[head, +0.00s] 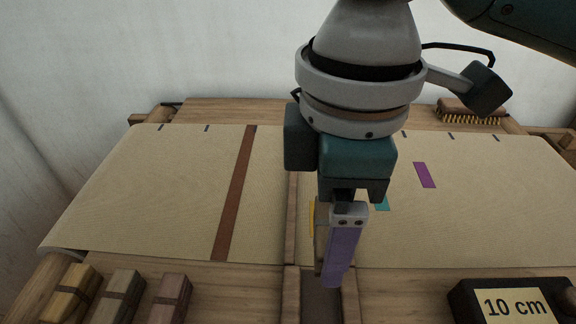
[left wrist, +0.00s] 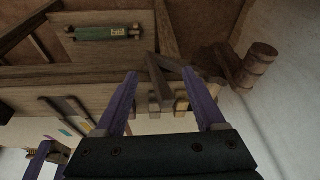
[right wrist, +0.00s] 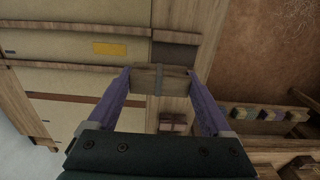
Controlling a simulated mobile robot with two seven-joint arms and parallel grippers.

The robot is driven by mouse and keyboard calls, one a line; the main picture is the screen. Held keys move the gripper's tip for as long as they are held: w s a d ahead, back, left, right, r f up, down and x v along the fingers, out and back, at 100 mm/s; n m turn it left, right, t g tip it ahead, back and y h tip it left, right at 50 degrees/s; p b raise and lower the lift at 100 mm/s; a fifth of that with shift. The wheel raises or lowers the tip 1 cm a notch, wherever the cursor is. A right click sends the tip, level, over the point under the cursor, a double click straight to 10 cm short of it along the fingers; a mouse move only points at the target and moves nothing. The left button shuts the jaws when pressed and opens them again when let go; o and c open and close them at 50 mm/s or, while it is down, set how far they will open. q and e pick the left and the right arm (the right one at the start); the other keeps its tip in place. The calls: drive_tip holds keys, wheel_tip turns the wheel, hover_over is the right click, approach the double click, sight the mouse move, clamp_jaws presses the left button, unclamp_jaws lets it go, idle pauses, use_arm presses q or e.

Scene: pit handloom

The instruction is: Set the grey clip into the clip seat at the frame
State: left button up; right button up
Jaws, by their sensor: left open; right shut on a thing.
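My right gripper (head: 335,272) is over the middle of the loom, pointing down. In the right wrist view its purple fingers are shut on a small wooden block with a grey band (right wrist: 159,80), which I take to be the grey clip. In the head view the block (head: 321,246) is mostly hidden by the near finger. Below it, a dark gap (head: 320,302) runs between two wooden rails. I cannot tell which spot is the clip seat. My left gripper (left wrist: 160,74) is open and empty, away from the cloth, and outside the head view.
Three banded blocks (head: 120,296) lie at the front left. A black "10 cm" block (head: 512,302) is at the front right. A brush (head: 470,112) lies at the back right. A green labelled object (left wrist: 108,33) shows in the left wrist view.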

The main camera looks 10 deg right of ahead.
sight(320, 283)
wheel_tip(320, 283, down, 8)
drive_tip(key=shift+f+b, duration=0.25)
drive_tip(key=shift+b, duration=0.65)
